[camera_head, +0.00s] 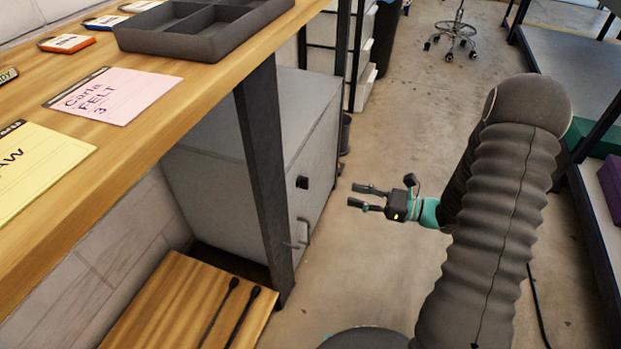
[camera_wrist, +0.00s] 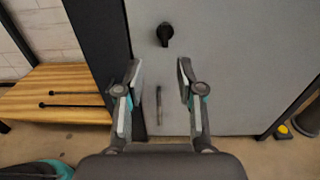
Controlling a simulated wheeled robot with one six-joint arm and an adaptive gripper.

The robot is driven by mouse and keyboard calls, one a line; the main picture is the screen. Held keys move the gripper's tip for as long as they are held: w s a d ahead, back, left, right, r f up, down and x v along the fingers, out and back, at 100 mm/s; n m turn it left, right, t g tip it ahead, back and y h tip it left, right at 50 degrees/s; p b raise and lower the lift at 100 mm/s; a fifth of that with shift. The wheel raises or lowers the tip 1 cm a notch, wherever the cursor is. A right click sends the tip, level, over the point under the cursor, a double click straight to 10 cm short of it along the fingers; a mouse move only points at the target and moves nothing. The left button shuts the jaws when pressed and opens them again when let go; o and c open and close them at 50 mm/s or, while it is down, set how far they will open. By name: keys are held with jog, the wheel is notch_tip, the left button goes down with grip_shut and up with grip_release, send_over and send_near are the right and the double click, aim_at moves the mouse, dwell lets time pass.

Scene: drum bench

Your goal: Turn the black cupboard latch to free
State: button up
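The black latch (camera_head: 302,182) sits on the door of the grey cupboard (camera_head: 318,150) under the bench. In the wrist view the black latch (camera_wrist: 165,34) shows as a round knob with a pointed part, above and between my fingers. A grey bar handle (camera_wrist: 159,104) is lower on the door; it also shows in the head view (camera_head: 304,232). My gripper (camera_head: 360,196) is open and empty, in front of the door and apart from the latch, to its right in the head view. In the wrist view my gripper's fingers (camera_wrist: 160,72) are spread with the door behind them.
A dark bench leg (camera_head: 262,170) stands left of the cupboard door. A wooden lower shelf (camera_head: 190,305) holds two black sticks. The bench top carries paper cards and a dark tray (camera_head: 195,30). Open concrete floor (camera_head: 400,120) lies right of the cupboard.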

aim_at(308, 181)
jog(key=shift+m+t, duration=0.3)
jog(key=x, duration=0.9)
jog(key=p+x, duration=0.1)
jog(key=x, duration=0.3)
jog(key=shift+w+a+f, duration=0.2)
jog(key=shift+w+f, duration=0.1)
jog(key=shift+c, duration=0.2)
grip_shut()
